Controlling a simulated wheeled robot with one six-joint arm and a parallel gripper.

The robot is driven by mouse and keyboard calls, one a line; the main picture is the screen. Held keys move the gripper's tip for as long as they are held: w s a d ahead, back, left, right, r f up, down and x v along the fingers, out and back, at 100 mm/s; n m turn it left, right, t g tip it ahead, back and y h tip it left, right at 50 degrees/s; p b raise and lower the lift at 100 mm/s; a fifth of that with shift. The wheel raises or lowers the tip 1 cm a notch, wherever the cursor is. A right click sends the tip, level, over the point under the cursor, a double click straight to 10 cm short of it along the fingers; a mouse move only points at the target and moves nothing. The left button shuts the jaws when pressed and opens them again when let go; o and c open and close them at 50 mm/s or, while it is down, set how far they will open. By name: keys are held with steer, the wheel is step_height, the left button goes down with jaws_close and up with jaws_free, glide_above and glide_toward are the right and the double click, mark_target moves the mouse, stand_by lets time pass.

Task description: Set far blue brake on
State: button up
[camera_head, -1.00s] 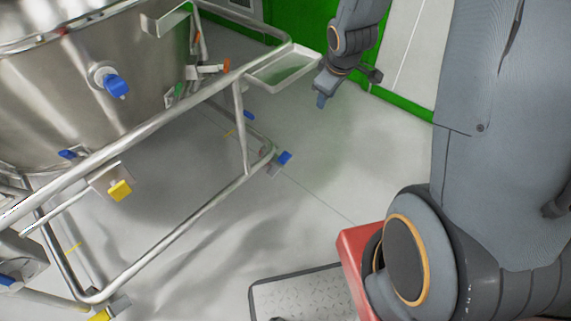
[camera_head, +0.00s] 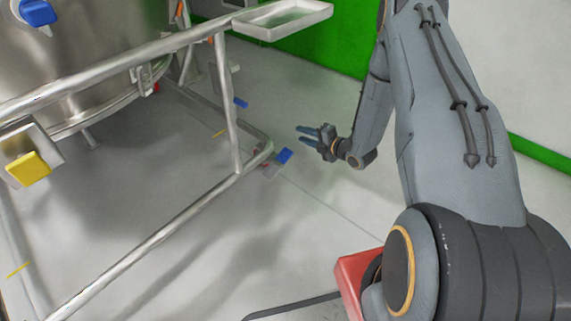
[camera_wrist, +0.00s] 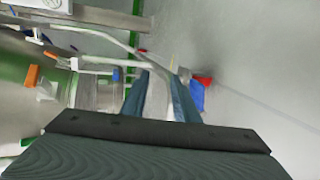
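A blue brake pedal (camera_head: 285,155) sits low at the near right corner of the steel frame (camera_head: 205,190); a blue pedal with a red part beside it (camera_wrist: 197,95) shows right of the fingers in the wrist view. A second blue pedal (camera_head: 240,102) is farther back along the frame, and a small blue piece (camera_wrist: 116,74) shows left of the fingers. I cannot tell which is the far brake. My gripper (camera_head: 301,135) is open and empty, its fingers pointing left, just right of and above the nearer pedal in the picture. In the wrist view the fingers (camera_wrist: 160,95) are apart.
The frame's upright and rails stand left of my gripper, under a steel vessel (camera_head: 95,60). A shallow tray (camera_head: 283,20) juts out above. The floor (camera_head: 310,220) in front of the gripper is clear.

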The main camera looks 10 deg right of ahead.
mark_target(290, 157)
steer(key=s+a+f+n+t+y+b, duration=0.1)
steer(key=s+f+n+t+y+b, duration=0.2)
steer(key=f+b, duration=0.65)
steer(key=shift+n+g+y, duration=0.3)
steer(key=shift+n+g, duration=0.2)
steer(key=shift+n, duration=0.2)
steer(key=w+a+f, duration=0.1)
steer(key=w+a, duration=0.1)
steer(key=w, duration=0.1)
steer(key=w+a+f, duration=0.1)
steer(key=w+a, duration=0.1)
steer(key=shift+a+f, duration=0.1)
steer(key=shift+f, duration=0.2)
steer(key=shift+w+a+r+b, duration=0.1)
steer(key=shift+w+a+b, duration=0.3)
steer(key=shift+w, duration=0.15)
jaws_close()
